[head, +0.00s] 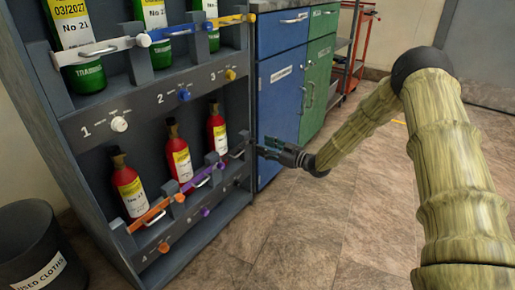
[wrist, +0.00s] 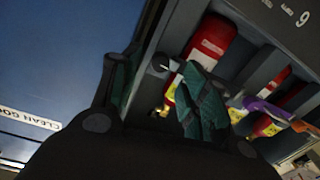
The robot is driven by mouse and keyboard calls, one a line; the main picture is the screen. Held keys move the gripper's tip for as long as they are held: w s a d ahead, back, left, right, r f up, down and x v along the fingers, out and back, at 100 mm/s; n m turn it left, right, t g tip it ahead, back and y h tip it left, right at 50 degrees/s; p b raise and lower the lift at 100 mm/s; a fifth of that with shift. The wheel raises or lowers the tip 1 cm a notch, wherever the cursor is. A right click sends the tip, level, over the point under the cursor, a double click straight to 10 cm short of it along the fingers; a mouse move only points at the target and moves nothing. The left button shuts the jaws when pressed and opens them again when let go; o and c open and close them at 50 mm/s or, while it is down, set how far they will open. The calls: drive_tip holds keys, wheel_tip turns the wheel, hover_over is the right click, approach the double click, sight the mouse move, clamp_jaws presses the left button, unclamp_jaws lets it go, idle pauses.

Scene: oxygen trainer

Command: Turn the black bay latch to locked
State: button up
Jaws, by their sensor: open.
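The black bay latch (head: 238,152) is a dark bar at the right end of the lower row, in front of the rightmost red bottle (head: 216,130). In the wrist view a dark rounded end (wrist: 160,63), seemingly of this latch, shows between my fingers. The rest of the latch is partly hidden by a finger, and its exact angle is hard to tell. My gripper (head: 268,148) is open, just right of the rack's right edge. In the wrist view its two green-padded fingers (wrist: 160,88) are spread either side of the latch end. Contact cannot be told.
The grey rack (head: 150,105) holds red bottles below and green ones above. Orange (head: 150,215) and purple (head: 203,178) latches cross the other lower bays. A blue cabinet (head: 281,105) stands close behind my gripper. A black bin (head: 35,250) is at lower left; the floor at right is clear.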

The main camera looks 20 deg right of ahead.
sight(255, 142)
drive_tip(key=shift+b+x, duration=0.85)
drive_tip(key=shift+x, duration=1.45)
drive_tip(key=shift+c, duration=0.4)
drive_tip(key=shift+r, duration=0.1)
clamp_jaws()
